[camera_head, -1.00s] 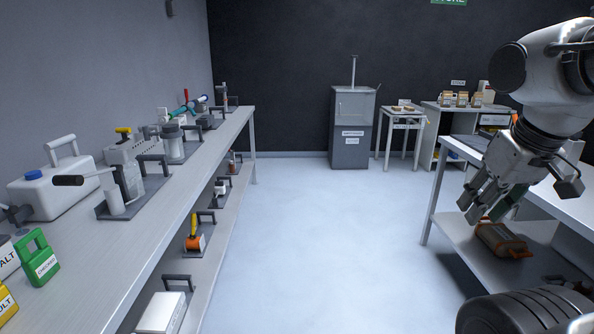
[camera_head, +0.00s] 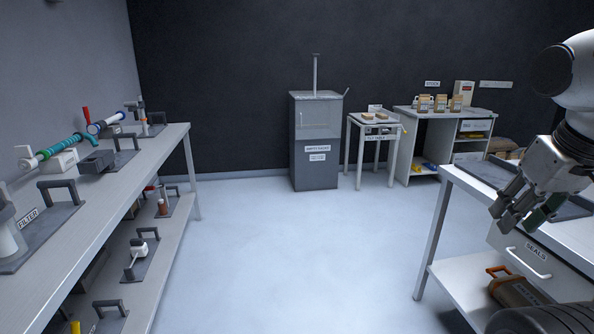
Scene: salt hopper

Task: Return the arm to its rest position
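My gripper (camera_head: 521,222) is at the right of the head view, on the end of my white and grey arm, which is partly cut off by the right edge. The arm is bent with the gripper pointing down and to the left. The fingers are dark grey and spread apart, with nothing seen between them. The gripper shows in front of the right-hand bench (camera_head: 462,178); I cannot tell its exact height over the bench top.
A bench (camera_head: 165,150) with fixtures runs along the left. A grey hopper cabinet (camera_head: 316,165) stands at the back wall. A small table (camera_head: 375,122) and a shelf desk (camera_head: 425,113) with packets stand right of it. An orange-handled case (camera_head: 515,290) lies low right. The floor (camera_head: 300,255) between is clear.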

